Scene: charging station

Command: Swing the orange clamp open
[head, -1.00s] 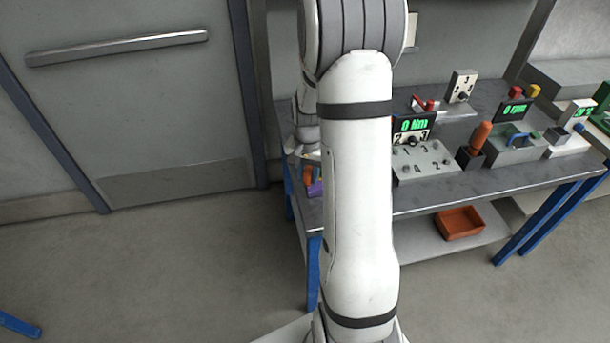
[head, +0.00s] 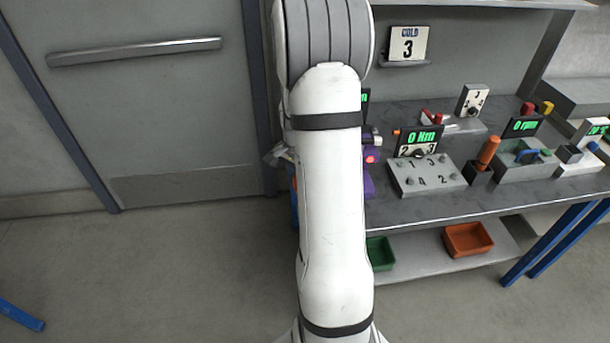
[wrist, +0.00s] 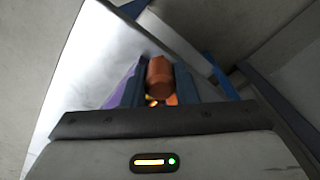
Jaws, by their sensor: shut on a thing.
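The orange clamp (wrist: 159,78) shows in the wrist view as a rounded orange handle between the two dark fingers. My gripper (wrist: 160,72) is shut on it. Part of a purple body (wrist: 124,96) lies beside the left finger. In the head view, my white arm hides the clamp and most of the gripper. A strip of a purple unit (head: 368,184) with a lit red spot shows just right of the arm. How far the clamp is swung cannot be told.
The grey bench (head: 430,207) carries a numbered button box (head: 427,174), an orange-handled lever (head: 488,152) and small displays. A green bin (head: 380,253) and an orange bin (head: 468,239) sit on the lower shelf. A grey door (head: 130,120) and open floor are at left.

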